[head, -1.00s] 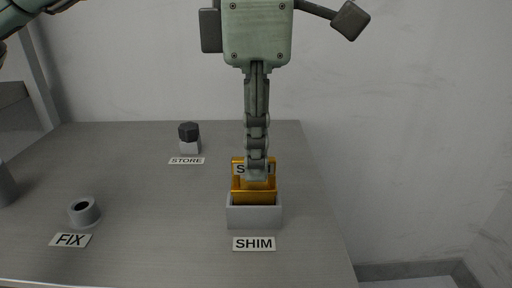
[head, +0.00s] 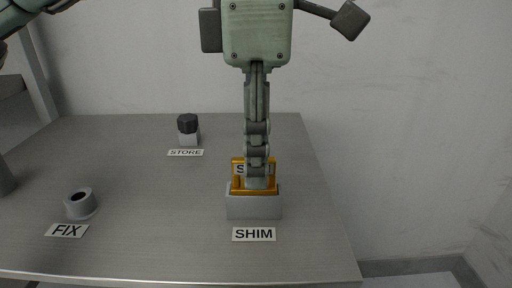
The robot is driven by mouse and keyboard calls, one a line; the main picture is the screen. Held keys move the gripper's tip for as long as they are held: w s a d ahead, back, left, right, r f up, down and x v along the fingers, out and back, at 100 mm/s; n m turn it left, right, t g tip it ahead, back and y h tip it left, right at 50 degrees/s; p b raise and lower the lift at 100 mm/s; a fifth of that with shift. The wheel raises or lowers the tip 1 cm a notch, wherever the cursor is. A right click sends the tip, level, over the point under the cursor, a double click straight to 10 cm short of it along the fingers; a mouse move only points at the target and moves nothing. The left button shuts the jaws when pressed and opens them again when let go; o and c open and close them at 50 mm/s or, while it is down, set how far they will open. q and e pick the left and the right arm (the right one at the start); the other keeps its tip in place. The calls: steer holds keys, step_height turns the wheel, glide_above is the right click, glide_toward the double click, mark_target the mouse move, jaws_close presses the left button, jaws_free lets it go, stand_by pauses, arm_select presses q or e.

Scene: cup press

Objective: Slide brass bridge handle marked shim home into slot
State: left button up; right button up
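The brass shim (head: 235,176) stands upright in a grey slotted block (head: 253,207). Its wide lower part is at the block's top rim; any depth inside is hidden. A label on its handle is partly covered, with an "S" showing. My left gripper (head: 257,184) points straight down in front of the handle and overlaps it. I see its fingers edge-on, one behind the other, so the gap between them is hidden. I cannot tell whether they grip the handle. My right gripper is not in view.
A SHIM plate (head: 254,234) lies before the block. A grey ring-like fixture (head: 81,206) stands at left by a FIX plate (head: 67,231). A dark-topped piece (head: 188,128) stands behind a STORE plate (head: 185,153). The table between them is clear.

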arm_select(q)
step_height(320, 180, up, 12)
stand_by(0.6)
stand_by(0.5)
